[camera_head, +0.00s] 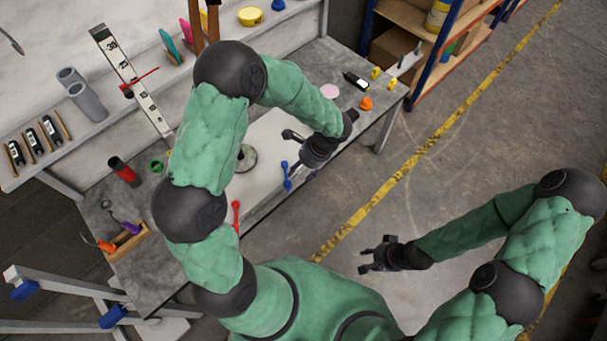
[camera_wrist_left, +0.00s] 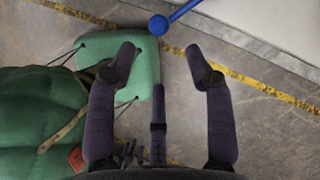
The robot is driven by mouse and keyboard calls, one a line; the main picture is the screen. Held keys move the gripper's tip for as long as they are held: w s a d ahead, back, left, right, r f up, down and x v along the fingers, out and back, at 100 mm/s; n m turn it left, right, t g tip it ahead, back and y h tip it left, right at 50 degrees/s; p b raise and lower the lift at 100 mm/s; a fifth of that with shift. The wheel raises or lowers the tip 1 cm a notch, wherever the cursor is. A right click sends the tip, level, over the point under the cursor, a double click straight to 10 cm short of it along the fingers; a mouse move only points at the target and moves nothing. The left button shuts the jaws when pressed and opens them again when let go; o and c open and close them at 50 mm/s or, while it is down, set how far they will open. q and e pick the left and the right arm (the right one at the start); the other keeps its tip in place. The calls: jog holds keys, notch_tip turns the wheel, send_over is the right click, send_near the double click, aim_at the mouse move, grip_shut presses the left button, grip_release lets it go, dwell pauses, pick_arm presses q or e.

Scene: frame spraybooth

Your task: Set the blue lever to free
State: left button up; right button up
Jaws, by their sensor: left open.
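The blue lever (camera_head: 287,178) stands at the front edge of the white panel on the bench in the head view. In the left wrist view its round blue knob (camera_wrist_left: 158,25) and part of its rod show at the top. My left gripper (camera_head: 289,153) is open and empty, close to the lever. In the wrist view the knob lies beyond and roughly midway between my left fingertips (camera_wrist_left: 160,60), not between the fingers. My right gripper (camera_head: 374,254) is open and empty over the floor, away from the bench.
A red lever (camera_head: 236,215) stands on the same bench, left of the blue one. An orange item (camera_head: 366,103) and a pink disc (camera_head: 329,91) lie at the bench's right end. A wooden holder (camera_head: 125,240) sits at left. The floor by the yellow line is clear.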

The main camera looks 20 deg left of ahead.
aim_at(289, 183)
pick_arm(q)
jog(key=b+x, duration=0.4)
jog(key=x, duration=0.6)
jog(key=shift+a+f, duration=0.25)
jog(key=shift+c, duration=0.3)
grip_shut()
